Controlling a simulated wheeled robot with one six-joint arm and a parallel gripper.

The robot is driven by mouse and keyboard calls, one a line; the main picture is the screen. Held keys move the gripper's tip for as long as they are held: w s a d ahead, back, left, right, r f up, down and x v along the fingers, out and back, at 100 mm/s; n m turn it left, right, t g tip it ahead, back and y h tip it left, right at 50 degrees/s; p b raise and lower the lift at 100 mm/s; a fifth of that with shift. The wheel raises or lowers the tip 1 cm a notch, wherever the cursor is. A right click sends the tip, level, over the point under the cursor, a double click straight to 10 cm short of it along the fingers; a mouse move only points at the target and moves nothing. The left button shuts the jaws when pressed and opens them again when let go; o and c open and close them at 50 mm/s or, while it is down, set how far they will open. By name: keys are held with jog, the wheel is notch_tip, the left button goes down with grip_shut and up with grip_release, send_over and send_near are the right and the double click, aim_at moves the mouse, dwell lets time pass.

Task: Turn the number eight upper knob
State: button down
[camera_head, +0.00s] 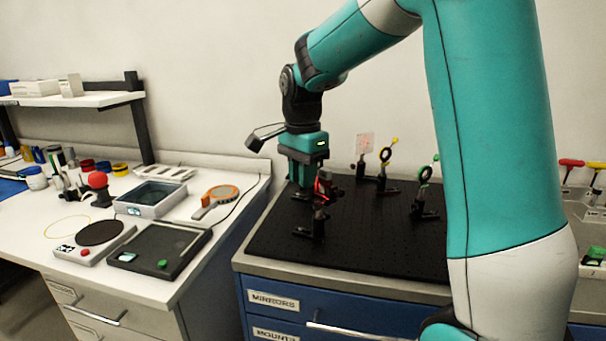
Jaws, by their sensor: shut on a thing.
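My gripper (316,182) points down over the black breadboard (300,256) and is shut at the top of a small dark optical mount (319,222) near the board's front left. A red part (323,187) shows at the fingertips. What the jaws close on looks like the mount's upper knob, but it is small and mostly hidden by the gripper. No number can be read on it.
Mounts with a yellow knob (394,140) and a green knob (426,173) stand behind and to the right on the board. A clear plate (365,143) stands at the back. My arm hides the board's right side. The white bench (222,230) at left holds trays and instruments.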

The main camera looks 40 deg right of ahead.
jog(key=p, duration=0.2)
jog(key=shift+r+g+p, duration=0.3)
jog(key=shift+r+g, duration=0.1)
jog(key=g+p, duration=0.1)
jog(key=p, duration=0.2)
jog(key=shift+w, duration=0.2)
jog(key=g+p, duration=0.1)
jog(key=p, duration=0.1)
jog(key=shift+f+g+p, duration=0.15)
jog(key=shift+g+p, duration=0.15)
jog(key=shift+w+f+g+p, duration=0.1)
jog(key=shift+f+g+p, duration=0.15)
jog(key=shift+g+p, duration=0.05)
jog(key=c, duration=1.1)
grip_release()
jog(key=shift+o, duration=0.2)
jog(key=p+v, duration=0.9)
jog(key=v, duration=0.8)
jog(key=shift+a+r, duration=0.15)
jog(key=shift+a, duration=0.05)
